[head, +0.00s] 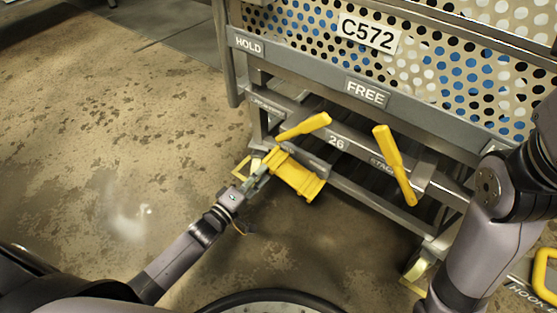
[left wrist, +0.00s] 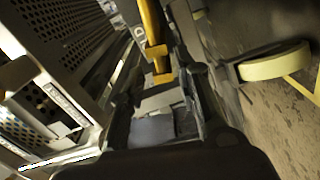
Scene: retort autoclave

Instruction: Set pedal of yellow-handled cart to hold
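The cart with the C572 sign (head: 368,33) stands at the upper right in the head view. Its grey rail carries a HOLD label (head: 249,45) at left and a FREE label (head: 366,92) further right. A broad yellow pedal (head: 297,174) sticks out low under the frame, below the 26 mark. My left gripper (head: 262,172) is at the pedal's left end, close to it or touching; contact is unclear. In the left wrist view a yellow bar (left wrist: 153,40) shows beyond the dark gripper fingers (left wrist: 160,105); their closure is unclear. My right gripper is out of view.
Two yellow levers, a left one (head: 303,126) and a right one (head: 395,165), project from the cart's lower front. A caster (head: 418,268) stands at its near right corner; a pale wheel (left wrist: 275,62) shows in the wrist view. The floor (head: 110,130) at left is clear.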

